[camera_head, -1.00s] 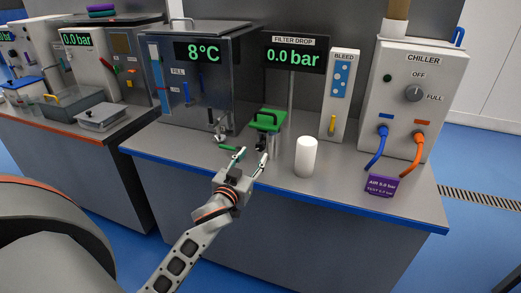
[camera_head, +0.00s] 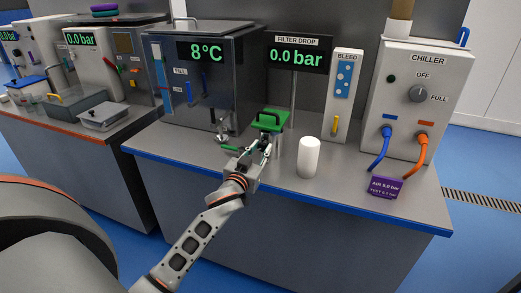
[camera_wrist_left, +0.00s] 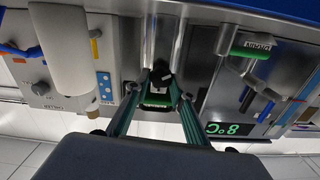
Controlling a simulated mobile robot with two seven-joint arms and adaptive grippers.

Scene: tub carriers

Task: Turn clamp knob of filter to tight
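The filter is a metal housing with a green lid (camera_head: 270,122) and a black handle, standing on the bench below the FILTER DROP display (camera_head: 296,56). Its black clamp knob (camera_wrist_left: 161,76) shows in the left wrist view, where the picture is upside down. My left gripper (camera_head: 259,148) is at the front of the filter and hides the knob in the head view. In the left wrist view its two green-edged fingers (camera_wrist_left: 155,88) are apart, with the knob between or just beyond their tips. Contact cannot be told. My right gripper is not in view.
A white cylinder (camera_head: 308,157) stands just right of the filter. A tap (camera_head: 223,130) and a green-handled drain lever (camera_head: 229,148) are close on the left. The chiller (camera_head: 417,98), its blue and orange hoses and a purple tag (camera_head: 384,187) are farther right.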

